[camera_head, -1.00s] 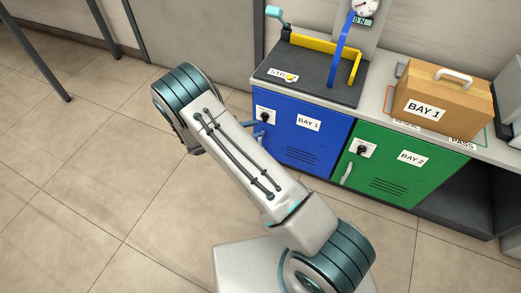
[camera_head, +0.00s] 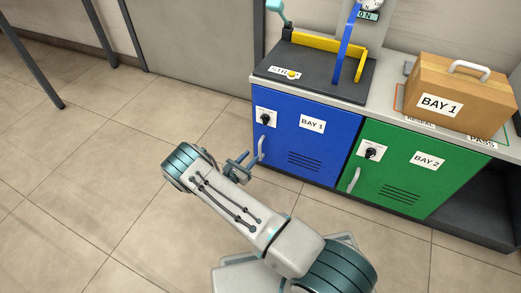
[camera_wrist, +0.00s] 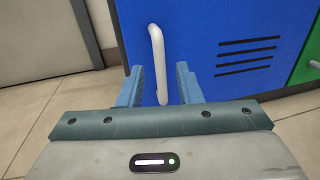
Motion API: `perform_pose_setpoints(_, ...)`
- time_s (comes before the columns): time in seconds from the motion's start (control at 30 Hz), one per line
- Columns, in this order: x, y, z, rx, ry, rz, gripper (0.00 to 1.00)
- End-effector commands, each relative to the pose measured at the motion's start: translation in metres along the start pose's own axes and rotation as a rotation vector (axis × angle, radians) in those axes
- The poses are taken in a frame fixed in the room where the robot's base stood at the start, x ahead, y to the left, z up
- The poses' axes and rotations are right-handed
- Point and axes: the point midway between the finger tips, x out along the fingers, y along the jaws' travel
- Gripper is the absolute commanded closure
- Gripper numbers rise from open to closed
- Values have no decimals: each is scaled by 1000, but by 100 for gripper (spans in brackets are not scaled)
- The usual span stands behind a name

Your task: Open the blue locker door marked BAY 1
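The blue locker door marked BAY 1 (camera_head: 322,150) is shut, at the left of the bench front. It has a black knob on a white plate (camera_head: 265,118) and a pale vertical handle (camera_head: 261,148) near its left edge. In the wrist view, the blue door (camera_wrist: 215,30) fills the middle and the handle (camera_wrist: 158,62) stands between my fingertips. My gripper (camera_head: 243,162) is open at the handle's level. In the wrist view, my gripper's blue fingers (camera_wrist: 161,85) are apart on both sides of the handle's lower part. I cannot tell whether they touch it.
The green BAY 2 door (camera_head: 403,170) is shut to the right. A cardboard box labelled BAY 1 (camera_head: 465,97) stands on the bench top. A dark fixture with a yellow bar (camera_head: 325,42) is above the blue door. The floor (camera_head: 80,170) at the left is clear.

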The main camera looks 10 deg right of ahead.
Motion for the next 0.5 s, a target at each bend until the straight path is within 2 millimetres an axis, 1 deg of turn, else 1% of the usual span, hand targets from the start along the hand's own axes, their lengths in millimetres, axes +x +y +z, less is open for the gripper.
perform_pose_setpoints(0.03,12,0,-4,2,-1,-3,68)
perform_pose_setpoints(0.2,45,0,-3,2,-1,-2,68)
perform_pose_setpoints(0.33,62,0,-2,2,0,-1,68)
perform_pose_setpoints(0.5,72,0,0,1,0,-1,68)
